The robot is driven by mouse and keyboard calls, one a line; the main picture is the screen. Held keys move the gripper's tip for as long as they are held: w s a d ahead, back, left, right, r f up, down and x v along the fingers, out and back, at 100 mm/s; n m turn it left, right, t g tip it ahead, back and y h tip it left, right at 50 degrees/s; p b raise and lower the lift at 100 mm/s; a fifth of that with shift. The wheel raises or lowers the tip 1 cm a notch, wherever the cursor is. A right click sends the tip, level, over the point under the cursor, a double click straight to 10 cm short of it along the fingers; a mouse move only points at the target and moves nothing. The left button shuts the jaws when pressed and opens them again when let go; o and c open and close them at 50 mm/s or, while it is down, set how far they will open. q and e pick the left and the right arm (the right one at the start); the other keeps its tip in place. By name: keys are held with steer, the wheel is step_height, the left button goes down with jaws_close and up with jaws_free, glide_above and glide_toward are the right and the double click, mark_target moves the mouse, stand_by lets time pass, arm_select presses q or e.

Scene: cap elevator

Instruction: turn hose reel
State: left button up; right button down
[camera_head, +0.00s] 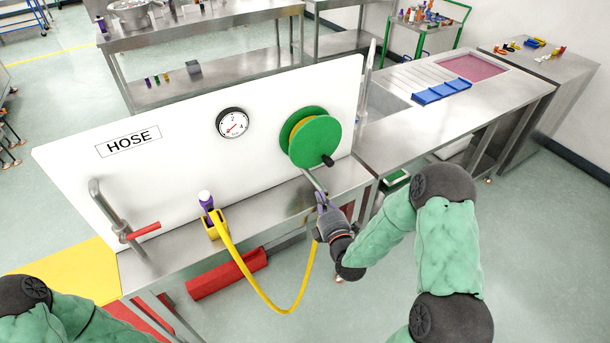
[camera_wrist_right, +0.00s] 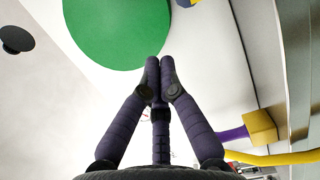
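The hose reel (camera_head: 312,138) has green discs with a yellow band between them and is mounted on the white panel. Its black handle (camera_head: 328,160) sticks out at the lower right of the front disc. My right gripper (camera_head: 321,201) is below the reel and its handle, apart from both. In the right wrist view its purple fingers (camera_wrist_right: 160,64) are together with nothing seen between them, and the green disc (camera_wrist_right: 118,30) is beyond the tips. A dark knob (camera_wrist_right: 16,39) shows at the left there; I cannot tell if it is the handle. My left gripper is out of view.
A yellow hose (camera_head: 262,290) hangs in a loop from a yellow holder (camera_head: 213,228) with a purple nozzle, left of my right gripper. A gauge (camera_head: 232,123) and a pipe with a red lever (camera_head: 143,231) are further left. A steel counter (camera_head: 400,145) stands to the right.

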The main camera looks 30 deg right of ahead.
glide_toward(317, 161)
steer(key=w+a, duration=0.1)
steer(key=w, duration=0.1)
steer(key=w+a, duration=0.2)
steer(key=shift+w+a, duration=0.2)
steer(key=shift+w, duration=0.05)
steer(key=shift+w+d, duration=0.15)
steer(key=shift+d, duration=1.85)
